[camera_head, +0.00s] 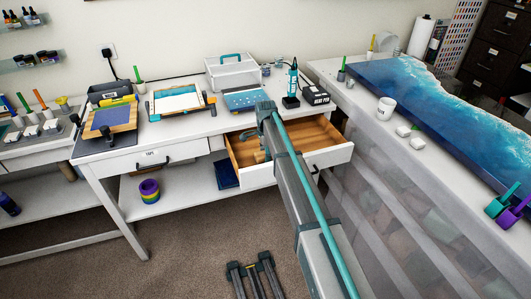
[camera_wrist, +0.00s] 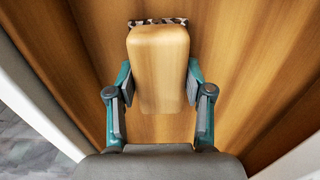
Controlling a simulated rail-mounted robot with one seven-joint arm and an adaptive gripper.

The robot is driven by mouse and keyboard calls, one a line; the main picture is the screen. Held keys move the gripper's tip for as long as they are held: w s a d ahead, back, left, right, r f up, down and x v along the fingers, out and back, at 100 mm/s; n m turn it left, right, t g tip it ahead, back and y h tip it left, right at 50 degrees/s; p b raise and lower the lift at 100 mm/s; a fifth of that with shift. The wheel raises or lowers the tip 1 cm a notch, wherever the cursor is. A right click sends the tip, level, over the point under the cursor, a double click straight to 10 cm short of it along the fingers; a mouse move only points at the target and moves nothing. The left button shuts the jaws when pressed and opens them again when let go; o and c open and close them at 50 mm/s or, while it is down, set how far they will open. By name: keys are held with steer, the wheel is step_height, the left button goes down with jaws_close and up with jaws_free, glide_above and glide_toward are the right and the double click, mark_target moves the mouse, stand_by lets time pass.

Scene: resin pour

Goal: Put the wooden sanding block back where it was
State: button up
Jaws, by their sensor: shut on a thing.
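The wooden sanding block (camera_wrist: 158,70) is a pale, rounded wooden block with a dark-and-white patterned strip at its far end. In the wrist view it sits between the two fingers of my gripper (camera_wrist: 158,95), which is shut on it. In the head view my gripper (camera_head: 261,152) reaches down into the open drawer (camera_head: 331,157) under the white workbench; the block is not clearly visible there. The drawer's wooden inside (camera_wrist: 245,60) fills most of the wrist view behind the block. I cannot tell whether the block touches the drawer bottom.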

steer(key=shift+f, duration=0.1)
steer(key=shift+f, duration=0.2)
steer(key=o, duration=1.1)
steer(key=shift+r, duration=0.1)
step_height(320, 180, up, 12)
steer(key=b, duration=0.3)
